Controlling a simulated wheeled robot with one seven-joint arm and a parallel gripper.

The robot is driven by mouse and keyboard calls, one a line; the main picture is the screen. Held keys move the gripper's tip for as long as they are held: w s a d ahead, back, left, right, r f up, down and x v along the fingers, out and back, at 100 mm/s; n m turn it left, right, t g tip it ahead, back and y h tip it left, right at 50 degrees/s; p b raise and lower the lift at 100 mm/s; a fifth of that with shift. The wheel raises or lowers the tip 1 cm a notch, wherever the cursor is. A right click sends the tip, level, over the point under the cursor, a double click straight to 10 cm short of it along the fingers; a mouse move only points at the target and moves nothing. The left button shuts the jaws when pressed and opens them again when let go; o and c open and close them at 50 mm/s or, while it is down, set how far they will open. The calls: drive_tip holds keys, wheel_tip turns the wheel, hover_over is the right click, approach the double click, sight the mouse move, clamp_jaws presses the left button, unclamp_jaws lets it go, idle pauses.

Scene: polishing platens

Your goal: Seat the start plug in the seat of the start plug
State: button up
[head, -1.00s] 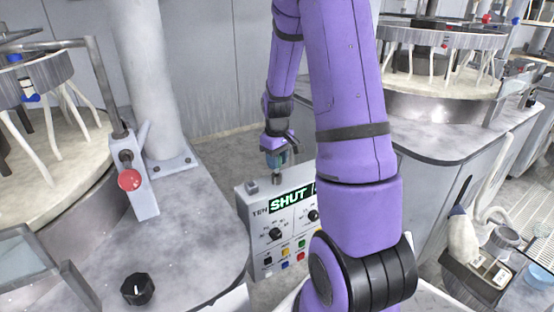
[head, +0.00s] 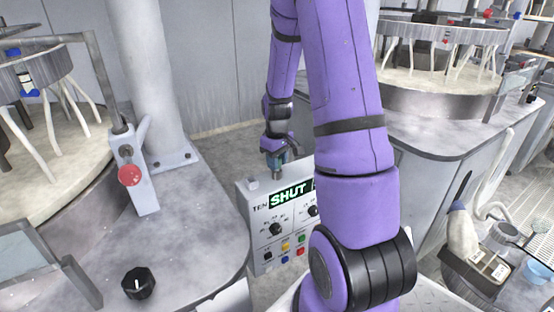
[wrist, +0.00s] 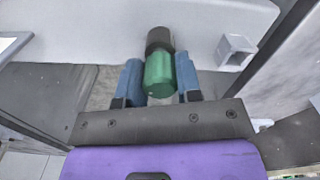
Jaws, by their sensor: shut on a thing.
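The start plug shows in the wrist view as a green cylinder (wrist: 160,75) between the two blue fingers of my gripper (wrist: 158,82). A dark round piece (wrist: 159,40) lies in line beyond the green part; I cannot tell whether it is the plug's end or the seat. A pale square hollow socket (wrist: 236,50) stands to the right, apart from the plug. In the head view my gripper (head: 275,158) is above the top of the control box (head: 262,228). A short grey stub (head: 277,174) shows beneath it. Contact with the box top is unclear.
The box front carries a lit "SHUT" display (head: 289,198), knobs and coloured buttons. A grey bench with a red button (head: 130,175) and a black knob (head: 139,284) is at left. Another polishing machine (head: 440,105) is at right.

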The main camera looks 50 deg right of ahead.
drive_tip(key=shift+f, duration=0.55)
drive_tip(key=o, duration=1)
wheel_tip(320, 180, up, 11)
drive_tip(key=shift+f, duration=0.1)
drive_tip(key=s+a+r+t, duration=0.1)
drive_tip(key=s+a+r, duration=0.2)
drive_tip(key=a+r, duration=0.4)
drive_tip(key=s+a+r+t, duration=0.2)
drive_tip(key=s+a+r, duration=0.1)
drive_tip(key=a+r, duration=0.35)
drive_tip(key=s+a+r+t, duration=0.2)
drive_tip(key=s+a+r, duration=0.3)
drive_tip(key=s+a, duration=0.4)
drive_tip(key=s, duration=0.4)
drive_tip(key=shift+a, duration=0.35)
